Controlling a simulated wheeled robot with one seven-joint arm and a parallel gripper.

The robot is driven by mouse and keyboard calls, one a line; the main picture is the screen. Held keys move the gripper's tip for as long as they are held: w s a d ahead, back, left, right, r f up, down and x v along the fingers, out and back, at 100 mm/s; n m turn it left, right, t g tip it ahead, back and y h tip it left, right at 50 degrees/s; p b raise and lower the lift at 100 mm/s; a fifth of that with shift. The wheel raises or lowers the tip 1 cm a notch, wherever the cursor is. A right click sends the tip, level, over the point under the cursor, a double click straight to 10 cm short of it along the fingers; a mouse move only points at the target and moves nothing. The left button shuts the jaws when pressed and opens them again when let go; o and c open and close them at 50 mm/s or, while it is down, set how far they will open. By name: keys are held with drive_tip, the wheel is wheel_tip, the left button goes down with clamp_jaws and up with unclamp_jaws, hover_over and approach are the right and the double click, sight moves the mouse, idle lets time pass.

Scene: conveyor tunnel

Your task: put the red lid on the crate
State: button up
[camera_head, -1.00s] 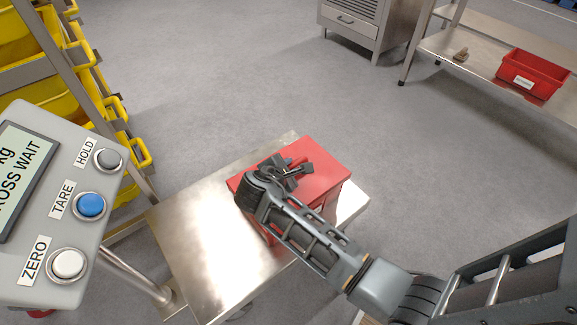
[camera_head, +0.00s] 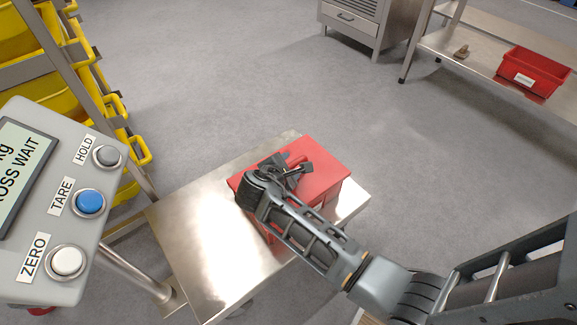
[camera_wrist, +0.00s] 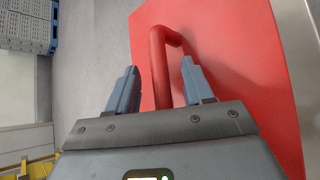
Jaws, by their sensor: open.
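The red lid (camera_head: 322,167) lies on top of the red crate (camera_head: 330,201), which stands on a steel table. The wrist view shows the lid (camera_wrist: 235,60) close up, with a red bar handle (camera_wrist: 160,65) on it. My gripper (camera_head: 296,172) is just over the lid. In the wrist view my gripper (camera_wrist: 158,88) is open, with one finger on each side of the handle and gaps between. Whether the fingers touch the lid cannot be told. My arm hides part of the crate, and the lid's seating on the far sides is not visible.
The steel table (camera_head: 205,245) has bare room left of the crate. A scale panel (camera_head: 60,200) with buttons stands at the left, before yellow bins (camera_head: 75,120). A second red crate (camera_head: 535,75) sits on a steel bench (camera_head: 470,65) at the upper right.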

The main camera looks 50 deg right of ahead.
drive_tip(key=p+v, duration=0.2)
drive_tip(key=v, duration=0.5)
drive_tip(key=shift+s+a+r+p, duration=0.1)
drive_tip(key=shift+a+r+p, duration=0.15)
drive_tip(key=shift+a+p, duration=0.05)
idle(0.3)
